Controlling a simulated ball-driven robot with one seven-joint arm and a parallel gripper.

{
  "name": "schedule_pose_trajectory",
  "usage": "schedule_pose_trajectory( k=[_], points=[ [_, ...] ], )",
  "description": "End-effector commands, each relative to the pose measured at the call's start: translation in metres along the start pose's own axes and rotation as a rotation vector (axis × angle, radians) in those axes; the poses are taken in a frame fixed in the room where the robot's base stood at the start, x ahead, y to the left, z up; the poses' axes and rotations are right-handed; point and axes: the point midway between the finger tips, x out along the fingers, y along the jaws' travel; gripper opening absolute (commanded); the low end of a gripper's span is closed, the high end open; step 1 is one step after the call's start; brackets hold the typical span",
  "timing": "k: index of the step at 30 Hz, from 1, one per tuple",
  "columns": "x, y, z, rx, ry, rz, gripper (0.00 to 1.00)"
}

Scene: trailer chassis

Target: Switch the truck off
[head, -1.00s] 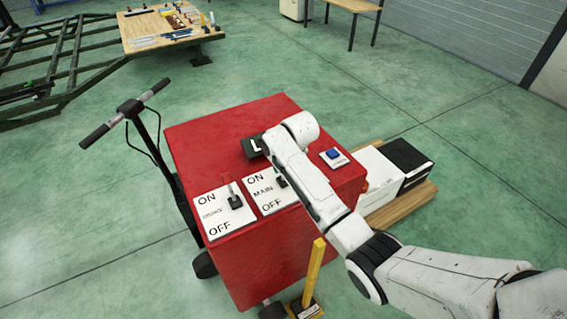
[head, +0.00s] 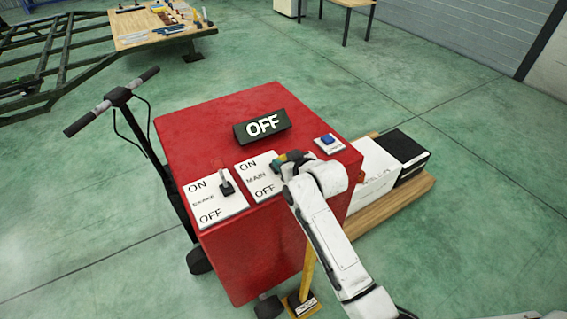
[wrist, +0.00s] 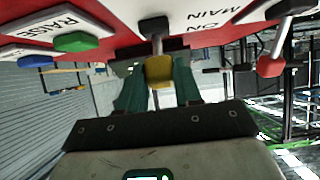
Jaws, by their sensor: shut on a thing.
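The red truck body (head: 260,250) has a dark display (head: 262,125) on top that reads OFF. The white MAIN panel (head: 256,191) on its near edge is marked ON at the top and OFF at the bottom. My gripper (head: 281,163) is at this panel and hides its lever in the head view. In the wrist view, my green fingers (wrist: 158,82) are shut on the MAIN lever's yellow knob (wrist: 158,70), with its grey stem (wrist: 155,42) running up to the panel. I cannot tell which way this lever is set.
A second ON/OFF panel (head: 208,205) with its own lever (head: 225,184) is left of MAIN; its red knob (wrist: 270,66) shows in the wrist view. A blue button (head: 327,139) is to the right. Boxes (head: 375,175) and a yellow post (head: 308,270) stand close by.

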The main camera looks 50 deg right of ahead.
Motion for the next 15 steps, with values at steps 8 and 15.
schedule_pose_trajectory(
  k=[8, 15],
  points=[
    [-0.0006, 0.0007, 0.0003, 0.000, 0.016, 0.001, 0.00],
    [-0.0004, 0.0006, 0.0006, 0.001, 0.015, 0.001, 0.37]
  ],
)
